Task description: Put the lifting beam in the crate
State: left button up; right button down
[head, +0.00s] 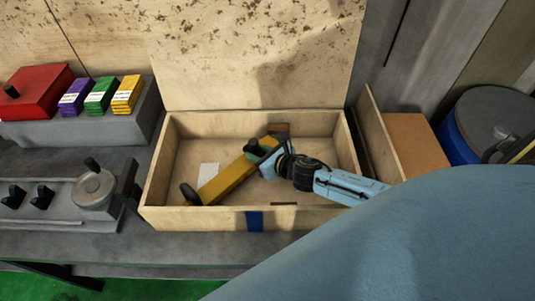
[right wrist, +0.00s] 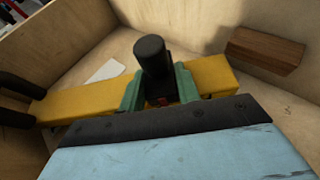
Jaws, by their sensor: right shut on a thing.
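The lifting beam (head: 228,180) is a yellow bar with black knobs. It lies slanted inside the open wooden crate (head: 200,219), its near-left end close to the front left corner. My right gripper (head: 262,148) is inside the crate and shut on the beam near its far end. In the right wrist view the beam (right wrist: 85,104) runs across the picture, and the green fingers (right wrist: 160,90) close around it beside an upright black knob. I cannot tell whether the beam rests on the crate floor. My left gripper is not in view.
A white card (head: 208,172) and a brown wooden block (right wrist: 265,50) lie in the crate. The crate's lid (head: 255,60) stands open behind it. A machine with a round handwheel (head: 93,188) is at left, and a blue drum (head: 490,120) at right.

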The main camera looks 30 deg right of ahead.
jog(key=d, duration=0.3)
jog(key=shift+s+d, duration=0.1)
jog(key=shift+s, duration=0.3)
jog(key=shift+f+b, duration=0.45)
jog(key=shift+b, duration=0.15)
jog(key=shift+f, duration=0.1)
jog(key=c, duration=1)
grip_release()
jog(key=shift+s, duration=0.1)
jog(key=v, duration=1.1)
jog(key=shift+s, duration=0.45)
